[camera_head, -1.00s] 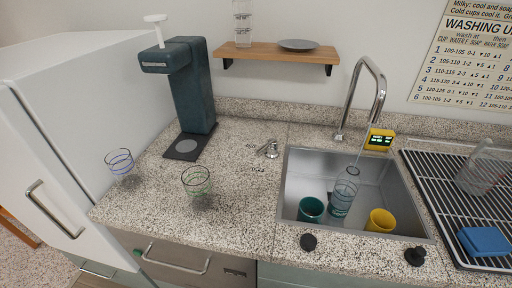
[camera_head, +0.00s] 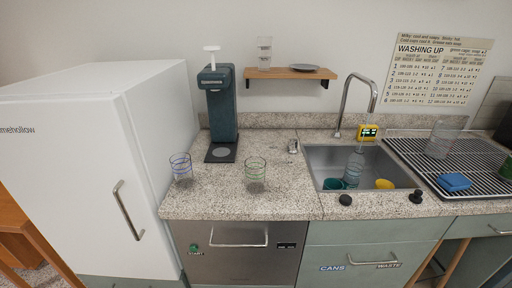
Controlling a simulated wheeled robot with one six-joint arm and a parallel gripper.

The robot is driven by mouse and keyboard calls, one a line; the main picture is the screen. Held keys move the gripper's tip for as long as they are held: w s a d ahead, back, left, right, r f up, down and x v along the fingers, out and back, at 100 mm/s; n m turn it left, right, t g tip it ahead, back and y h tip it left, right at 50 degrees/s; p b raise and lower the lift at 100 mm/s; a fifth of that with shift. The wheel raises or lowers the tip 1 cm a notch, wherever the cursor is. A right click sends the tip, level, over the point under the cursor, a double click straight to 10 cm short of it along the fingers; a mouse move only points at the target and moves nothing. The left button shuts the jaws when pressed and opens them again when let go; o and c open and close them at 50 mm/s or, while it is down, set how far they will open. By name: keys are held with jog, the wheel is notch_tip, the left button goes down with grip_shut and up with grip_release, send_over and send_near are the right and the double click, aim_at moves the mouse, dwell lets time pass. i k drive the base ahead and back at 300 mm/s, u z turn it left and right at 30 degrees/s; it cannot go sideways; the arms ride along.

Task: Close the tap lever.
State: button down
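The small silver tap lever (camera_head: 293,147) stands on the speckled counter, just left of the sink. Its exact angle is too small to tell. The tall curved metal tap (camera_head: 344,98) rises behind the sink (camera_head: 316,160), its spout hanging over the basin. A thin pale streak, which looks like running water, shows under the spout above a clear bottle-like vessel (camera_head: 354,168) in the basin. A teal cup (camera_head: 333,184) and a yellow cup (camera_head: 384,184) are also in the sink. My gripper is not in view.
Two striped glasses (camera_head: 181,168) (camera_head: 255,176) stand near the counter's front edge. A dark green dispenser (camera_head: 222,105) stands behind them. A yellow display box (camera_head: 368,132) is by the tap. A drying rack (camera_head: 440,165) with a blue sponge (camera_head: 454,182) lies right. A white fridge (camera_head: 90,160) stands left.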

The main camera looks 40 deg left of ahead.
aim_at(293, 141)
jog(key=u, duration=1.45)
jog(key=i, duration=0.1)
jog(key=u, duration=0.2)
